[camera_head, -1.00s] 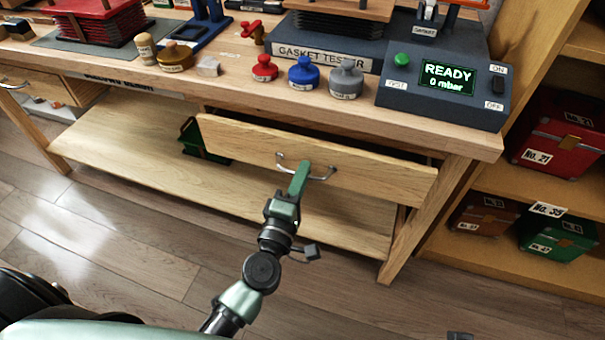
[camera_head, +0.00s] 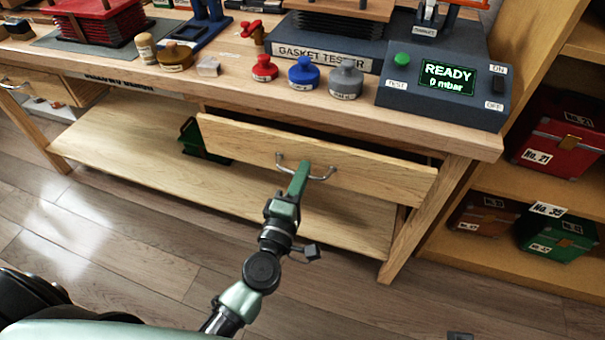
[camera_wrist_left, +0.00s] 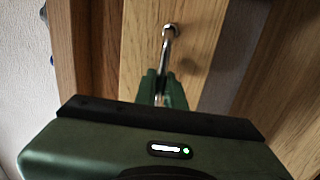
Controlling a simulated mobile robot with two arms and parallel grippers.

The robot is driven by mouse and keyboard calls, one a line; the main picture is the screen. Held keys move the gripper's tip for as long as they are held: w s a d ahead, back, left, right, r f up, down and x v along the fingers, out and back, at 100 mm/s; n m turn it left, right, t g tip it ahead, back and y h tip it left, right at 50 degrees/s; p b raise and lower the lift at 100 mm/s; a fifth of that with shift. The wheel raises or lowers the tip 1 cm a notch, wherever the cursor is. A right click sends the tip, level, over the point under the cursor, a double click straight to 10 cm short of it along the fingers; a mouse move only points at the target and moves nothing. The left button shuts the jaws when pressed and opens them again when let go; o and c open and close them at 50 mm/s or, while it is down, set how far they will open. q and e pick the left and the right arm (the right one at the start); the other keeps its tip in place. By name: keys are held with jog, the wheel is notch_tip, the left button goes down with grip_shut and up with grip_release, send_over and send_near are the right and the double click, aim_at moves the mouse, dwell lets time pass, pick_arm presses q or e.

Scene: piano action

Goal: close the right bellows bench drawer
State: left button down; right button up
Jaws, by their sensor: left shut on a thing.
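The right bellows bench drawer (camera_head: 375,180) stands partly open under the right part of the bench top. Its front is pale wood with a curved metal handle (camera_head: 281,163). My left gripper (camera_head: 303,172) is at the middle of this handle, shut on it. In the left wrist view the green fingers (camera_wrist_left: 163,90) close around the handle bar (camera_wrist_left: 170,42), whose one mount shows on the drawer front (camera_wrist_left: 190,60). The inside of the drawer is mostly hidden. My right gripper is not in view.
The bench top (camera_head: 220,88) holds red, blue and grey knobbed weights and a gasket tester (camera_head: 440,85). Another drawer (camera_head: 40,88) is open at the left. A lower shelf (camera_head: 130,130) holds a green crate (camera_head: 200,143). A shelf with cases (camera_head: 560,140) stands right. Floor in front is clear.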

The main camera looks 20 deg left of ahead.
pick_arm(q)
jog(key=w+p, duration=0.1)
jog(key=w, duration=0.3)
jog(key=shift+w, duration=0.15)
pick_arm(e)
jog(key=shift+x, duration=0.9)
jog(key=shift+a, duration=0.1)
pick_arm(q)
jog(key=c, duration=1.9)
grip_release()
jog(key=shift+r, duration=0.1)
jog(key=o, duration=0.4)
jog(key=shift+w+d, duration=0.1)
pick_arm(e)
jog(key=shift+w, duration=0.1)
